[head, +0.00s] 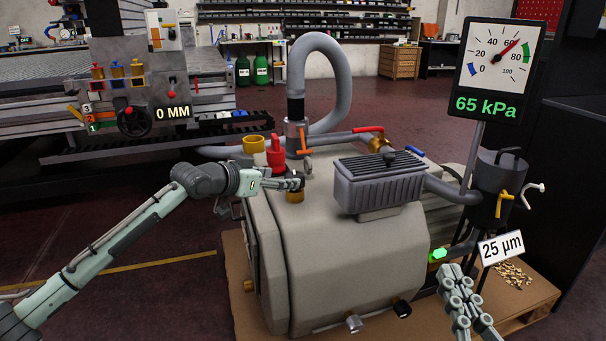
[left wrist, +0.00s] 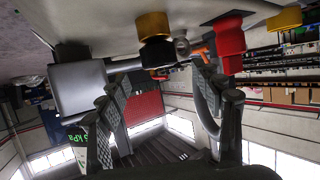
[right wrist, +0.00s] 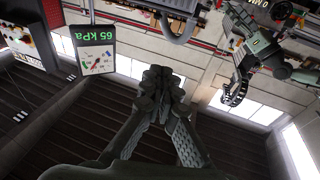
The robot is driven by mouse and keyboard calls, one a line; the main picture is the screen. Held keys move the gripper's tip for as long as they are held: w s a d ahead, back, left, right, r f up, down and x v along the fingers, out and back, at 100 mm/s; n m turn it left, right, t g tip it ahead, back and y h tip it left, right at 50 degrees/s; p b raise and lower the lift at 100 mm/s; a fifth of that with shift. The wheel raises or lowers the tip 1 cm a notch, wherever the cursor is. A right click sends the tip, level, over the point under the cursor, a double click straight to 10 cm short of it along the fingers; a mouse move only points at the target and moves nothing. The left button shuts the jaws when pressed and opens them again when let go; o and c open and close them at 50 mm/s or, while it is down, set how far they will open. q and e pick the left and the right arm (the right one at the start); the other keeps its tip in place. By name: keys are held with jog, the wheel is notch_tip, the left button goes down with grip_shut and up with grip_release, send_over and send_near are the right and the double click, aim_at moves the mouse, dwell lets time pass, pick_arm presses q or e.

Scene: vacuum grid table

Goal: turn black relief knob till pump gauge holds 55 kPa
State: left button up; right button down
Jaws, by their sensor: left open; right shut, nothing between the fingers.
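A black knob on a brass base (head: 295,196) sits on top of the grey pump, partly hidden by my left gripper (head: 291,183). In the left wrist view the black knob (left wrist: 155,53) appears inverted below its brass base, in the gap between the open fingers of my left gripper (left wrist: 162,78). Contact cannot be told. The pump gauge (head: 499,58) reads 65 kPa in green, its red needle just past 60. It shows inverted in the right wrist view (right wrist: 95,51). My right gripper (head: 458,278) is shut and empty, in front of the pump's right side.
A red knob (head: 275,156), a yellow cap (head: 253,144) and an orange handle (head: 304,140) stand close behind the left gripper. A finned grey box (head: 378,182) rises to its right. A 25 µm sign (head: 501,247) and a green-lit fitting (head: 438,254) are near the right gripper.

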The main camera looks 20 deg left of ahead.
aim_at(295, 175)
pick_arm(q)
jog(key=b+x, duration=0.1)
jog(key=x, duration=0.5)
jog(key=shift+w+d+f, duration=0.2)
jog(key=shift+w, duration=0.2)
pick_arm(e)
jog(key=r, duration=0.1)
jog(key=s+r+t, duration=0.1)
jog(key=r+t+y, duration=0.1)
jog(key=r, duration=0.1)
jog(key=shift+s+a+r, duration=0.1)
jog(key=shift+s+a, duration=0.25)
jog(key=shift+s, duration=0.05)
pick_arm(q)
jog(key=shift+c, duration=0.2)
